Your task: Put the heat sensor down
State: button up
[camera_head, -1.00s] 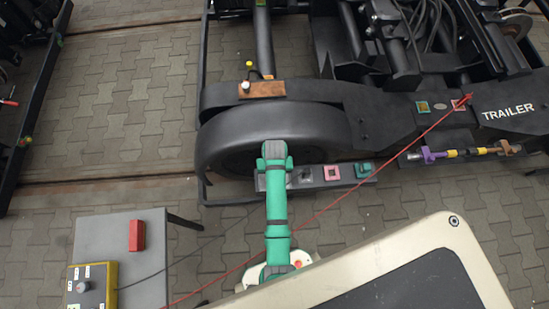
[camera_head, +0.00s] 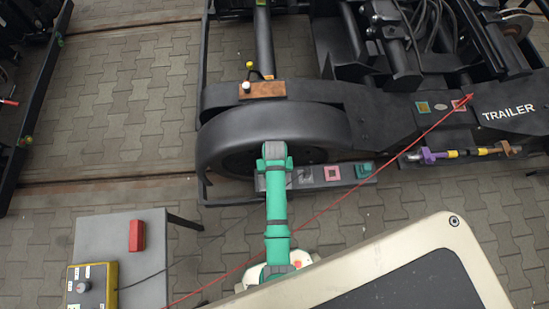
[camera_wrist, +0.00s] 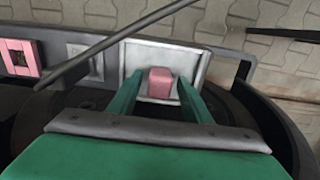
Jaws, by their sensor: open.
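A small pinkish-red block (camera_wrist: 160,82), probably the heat sensor, sits on a square silver plate (camera_wrist: 134,60) in the wrist view. My gripper (camera_wrist: 158,90) is open, with one green finger on each side of the block. I cannot tell whether the fingers touch it. In the head view my green arm reaches down to the left end of a dark strip (camera_head: 345,181) beside the wheel, and it hides the block and the fingertips.
A pink square (camera_head: 332,173) and a teal block (camera_head: 363,170) lie farther along the strip. A dark rod or cable (camera_wrist: 100,47) crosses close by. The large black wheel cover (camera_head: 270,129) stands beside the arm. A grey table (camera_head: 120,231) carries a red block (camera_head: 136,235) and a yellow control box (camera_head: 92,286).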

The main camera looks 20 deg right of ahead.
notch_tip(320, 180, up, 12)
jog(key=s+a+f+n+t+h, duration=0.1)
jog(key=s+a+f+t, duration=0.1)
jog(key=s+a+t, duration=0.6)
jog(key=s+a+r+t, duration=0.1)
jog(key=s+r, duration=0.3)
jog(key=r, duration=0.4)
jog(key=s+a+r+n+t, duration=0.1)
jog(key=s+r+t, duration=0.3)
jog(key=r, duration=0.4)
jog(key=s+a+r+n+t+y, duration=0.1)
jog(key=s+r, duration=0.3)
jog(key=r, duration=0.4)
jog(key=shift+s+a+t, duration=0.3)
jog(key=shift+a+t, duration=0.4)
jog(key=shift+a, duration=0.2)
jog(key=c, duration=0.4)
jog(key=shift+o, duration=0.2)
jog(key=shift+f, duration=0.1)
